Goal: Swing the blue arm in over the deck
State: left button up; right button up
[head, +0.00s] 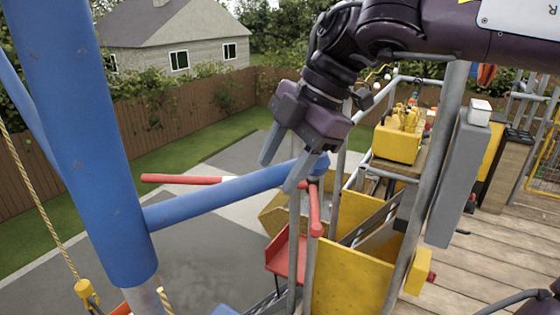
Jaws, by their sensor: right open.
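The blue arm (225,199) is a round tube running from a thick upright blue post (75,130) at the left, rightward and slightly up, to a rounded end near the middle of the head view. My right gripper (278,175) is open, its two grey fingers pointing down at the outer part of the blue arm. One finger overlaps the tube near its end. I cannot tell whether it touches. The wooden deck (490,262) is at the lower right. My left gripper is not in view.
A red-gripped bar (180,179) lies behind the blue arm, and a red handle (315,210) stands near its end. Grey rails and a yellow bin (345,280) lie between arm and deck. A rope (40,205) with a yellow fitting (86,291) hangs at left.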

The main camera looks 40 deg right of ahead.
jog(key=shift+w+a+f, duration=0.1)
jog(key=shift+f, duration=0.25)
grip_shut()
dwell(0.3)
